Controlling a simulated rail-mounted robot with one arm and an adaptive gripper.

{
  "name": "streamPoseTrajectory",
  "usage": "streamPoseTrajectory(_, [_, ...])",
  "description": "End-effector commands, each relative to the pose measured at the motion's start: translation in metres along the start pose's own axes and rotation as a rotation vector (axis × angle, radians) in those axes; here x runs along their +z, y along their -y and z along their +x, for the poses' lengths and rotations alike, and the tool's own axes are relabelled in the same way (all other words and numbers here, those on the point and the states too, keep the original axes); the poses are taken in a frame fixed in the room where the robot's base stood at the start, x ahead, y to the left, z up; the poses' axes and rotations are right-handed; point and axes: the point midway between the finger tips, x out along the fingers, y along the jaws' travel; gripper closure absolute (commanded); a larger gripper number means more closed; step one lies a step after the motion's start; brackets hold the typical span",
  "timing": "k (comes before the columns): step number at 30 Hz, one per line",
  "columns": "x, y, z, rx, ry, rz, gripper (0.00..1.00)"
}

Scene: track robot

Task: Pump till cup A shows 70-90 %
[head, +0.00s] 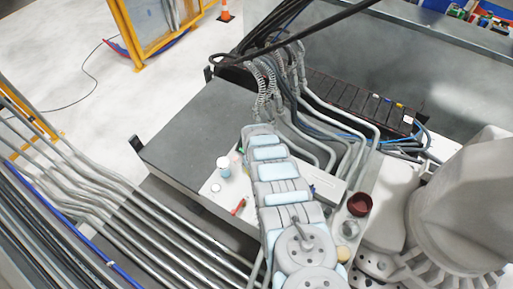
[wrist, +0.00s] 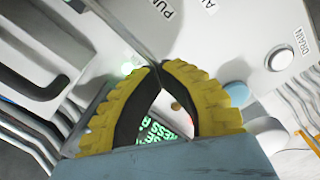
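In the wrist view my gripper (wrist: 158,66) has yellow ribbed fingers with black inner faces. Its tips meet, with nothing visible between them, over a white panel (wrist: 215,45). The panel carries tilted labels reading PUMP (wrist: 165,9), A and DRAIN (wrist: 287,32). A round white button (wrist: 281,60) sits beside DRAIN. A dark display (wrist: 155,132) with green text is partly hidden by the fingers. A pale blue round thing (wrist: 236,92) lies right of the fingers. In the head view a small white-and-blue cup (head: 224,166) stands on the panel; no level is readable.
In the head view a red object (head: 239,207) and a white disc (head: 216,188) are on the panel. Grey pipes (head: 130,215) run at left; hoses (head: 270,85) rise behind. My arm hides part of the panel.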

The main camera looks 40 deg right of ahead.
Motion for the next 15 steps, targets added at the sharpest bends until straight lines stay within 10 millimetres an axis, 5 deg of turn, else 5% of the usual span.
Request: streamPoseTrajectory(15, [0.000,0.001,-0.032,-0.001,0.000,-0.001,1.00])
